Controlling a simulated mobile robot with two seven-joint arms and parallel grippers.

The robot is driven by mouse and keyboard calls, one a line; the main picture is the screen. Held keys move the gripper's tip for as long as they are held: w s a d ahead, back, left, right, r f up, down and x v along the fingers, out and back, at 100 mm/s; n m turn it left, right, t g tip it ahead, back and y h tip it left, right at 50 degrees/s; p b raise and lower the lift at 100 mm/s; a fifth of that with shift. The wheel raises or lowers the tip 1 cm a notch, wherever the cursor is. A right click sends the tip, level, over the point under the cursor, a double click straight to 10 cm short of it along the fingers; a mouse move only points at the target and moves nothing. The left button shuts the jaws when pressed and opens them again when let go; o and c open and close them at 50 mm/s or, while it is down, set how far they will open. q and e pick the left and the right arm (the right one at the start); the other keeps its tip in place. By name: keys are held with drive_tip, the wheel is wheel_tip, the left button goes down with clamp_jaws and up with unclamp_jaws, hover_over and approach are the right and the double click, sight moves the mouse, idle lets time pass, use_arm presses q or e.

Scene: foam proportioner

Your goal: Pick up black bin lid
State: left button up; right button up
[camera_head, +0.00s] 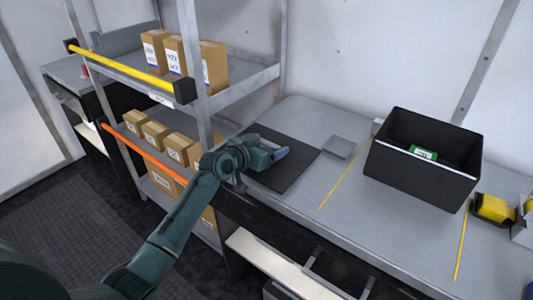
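A flat black rectangular panel (300,168), which looks like the bin lid, lies on the grey worktop. I cannot tell it from a thin mat. The open black bin (420,178) stands to its right on the worktop, with a green and white label inside. My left gripper (278,151) is over the panel, its tip pointing right. The arm hides the panel's left part. The fingers are small and blend together, so I cannot tell whether they are open, or whether they touch the panel. My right gripper is out of view.
A shelf rack with cardboard boxes (213,68) and a yellow bar (125,68) stands close on the left. A small grey tray (340,147) lies between panel and bin. Yellow lines (345,183) mark the worktop. A yellow object (493,208) sits at the right.

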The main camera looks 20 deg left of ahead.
use_arm(q)
drive_tip(key=c, duration=0.5)
drive_tip(key=shift+r, duration=0.1)
